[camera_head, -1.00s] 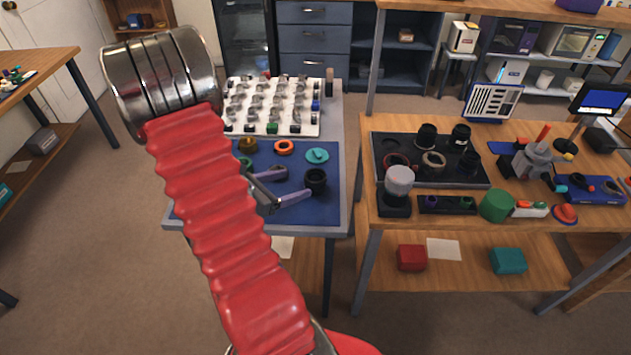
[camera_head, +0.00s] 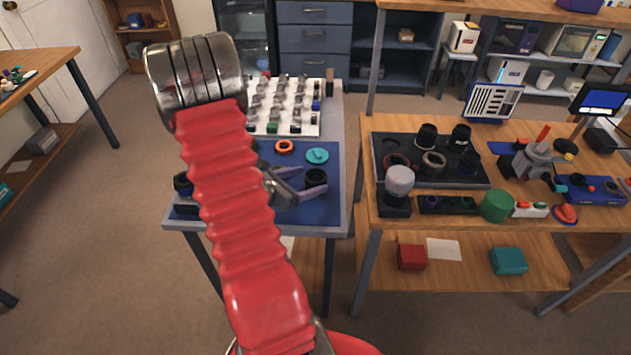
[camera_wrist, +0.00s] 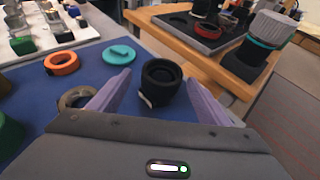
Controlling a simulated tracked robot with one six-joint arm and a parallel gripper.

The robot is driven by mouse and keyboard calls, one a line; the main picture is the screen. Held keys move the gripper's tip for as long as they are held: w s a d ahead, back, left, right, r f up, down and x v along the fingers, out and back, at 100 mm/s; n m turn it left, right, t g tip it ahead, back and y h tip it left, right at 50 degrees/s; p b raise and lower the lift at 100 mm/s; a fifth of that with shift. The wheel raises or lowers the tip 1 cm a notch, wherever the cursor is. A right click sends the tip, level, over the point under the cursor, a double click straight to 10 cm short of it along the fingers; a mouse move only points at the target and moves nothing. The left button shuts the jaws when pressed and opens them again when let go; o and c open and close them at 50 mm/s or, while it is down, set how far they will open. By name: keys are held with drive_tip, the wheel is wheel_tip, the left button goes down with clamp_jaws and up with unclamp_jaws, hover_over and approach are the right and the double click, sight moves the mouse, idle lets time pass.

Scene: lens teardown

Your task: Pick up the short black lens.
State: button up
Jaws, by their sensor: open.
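A short black lens (camera_wrist: 162,82) stands upright on the blue mat (camera_head: 274,216). It also shows in the head view (camera_head: 316,176), partly covered by a finger. My gripper (camera_wrist: 160,78) is open and empty. Its two purple fingers point toward the lens, one on each side of it in the wrist view. In the head view my gripper (camera_head: 313,180) is at the right part of the mat, close to the lens. I cannot tell whether a finger touches it.
An orange ring (camera_wrist: 62,63) and a teal disc (camera_wrist: 118,53) lie beyond the lens. A metallic ring (camera_wrist: 76,97) is beside the left finger. A white board (camera_head: 306,124) with several parts stands behind. The wooden table (camera_head: 450,210) at right holds a tray with black lenses.

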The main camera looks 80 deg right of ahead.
sight(315, 179)
drive_tip(key=shift+x, duration=1.8)
drive_tip(key=shift+c, duration=0.4)
drive_tip(key=c, duration=1.2)
